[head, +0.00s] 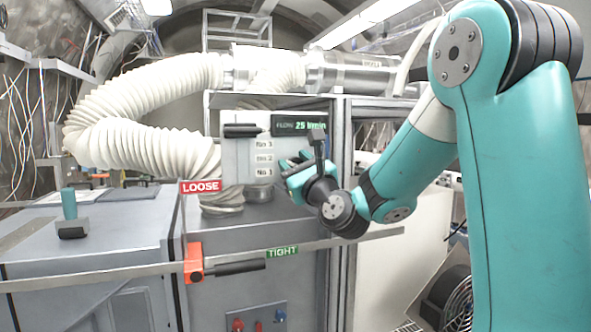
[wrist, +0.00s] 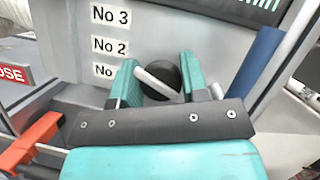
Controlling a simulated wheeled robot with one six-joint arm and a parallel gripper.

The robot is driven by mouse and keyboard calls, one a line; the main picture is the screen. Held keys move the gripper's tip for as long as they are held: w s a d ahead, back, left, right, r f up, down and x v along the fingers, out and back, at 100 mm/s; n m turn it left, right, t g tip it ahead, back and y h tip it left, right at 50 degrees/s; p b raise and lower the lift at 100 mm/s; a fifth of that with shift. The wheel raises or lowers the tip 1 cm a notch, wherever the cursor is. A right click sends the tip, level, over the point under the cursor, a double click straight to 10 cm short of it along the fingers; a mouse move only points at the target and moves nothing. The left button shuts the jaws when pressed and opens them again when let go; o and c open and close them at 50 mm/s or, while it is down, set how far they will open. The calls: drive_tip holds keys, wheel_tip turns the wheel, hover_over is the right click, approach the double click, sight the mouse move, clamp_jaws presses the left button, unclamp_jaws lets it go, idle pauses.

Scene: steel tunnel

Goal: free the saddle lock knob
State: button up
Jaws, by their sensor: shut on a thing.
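The saddle lock is an orange block (head: 193,262) on a flat metal rail, with a black handle (head: 240,267) lying level to the right, beside the green TIGHT label (head: 282,252). The red LOOSE label (head: 200,186) is above the block. My gripper (head: 293,172) is up and to the right of the lock, at a grey panel. In the wrist view my gripper (wrist: 157,82) is shut on a round black knob (wrist: 160,76) with a pale pointer bar, beside the No 1 to No 3 labels. The orange block (wrist: 38,140) shows at the lower left there, apart from the fingers.
The grey panel (head: 240,150) carries a green flow display (head: 300,124) and a black bar at its upper left. A white ribbed hose (head: 130,100) curves at the left. A teal-handled object (head: 70,215) stands on the left cabinet.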

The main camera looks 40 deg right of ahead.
drive_tip(key=n+y+b, duration=0.1)
drive_tip(key=n, duration=0.2)
drive_tip(key=n+y+b, duration=0.2)
drive_tip(key=shift+f+n+g, duration=0.2)
drive_tip(key=shift+n+g, duration=0.1)
drive_tip(key=shift+n, duration=0.1)
drive_tip(key=n+g+y+b, duration=0.1)
drive_tip(key=n, duration=0.2)
drive_tip(key=n+b, duration=0.1)
drive_tip(key=n, duration=0.2)
drive_tip(key=shift+a+g+y, duration=0.1)
drive_tip(key=shift+g+y, duration=0.3)
drive_tip(key=n+g+b, duration=0.2)
drive_tip(key=n, duration=0.3)
drive_tip(key=shift+f+n, duration=0.1)
drive_tip(key=shift+n, duration=0.3)
drive_tip(key=n+g+b, duration=0.1)
drive_tip(key=n, duration=0.2)
drive_tip(key=shift+f+n+g+h, duration=0.1)
drive_tip(key=shift+n+g+h, duration=0.2)
drive_tip(key=shift+n+g, duration=0.1)
drive_tip(key=o, duration=0.9)
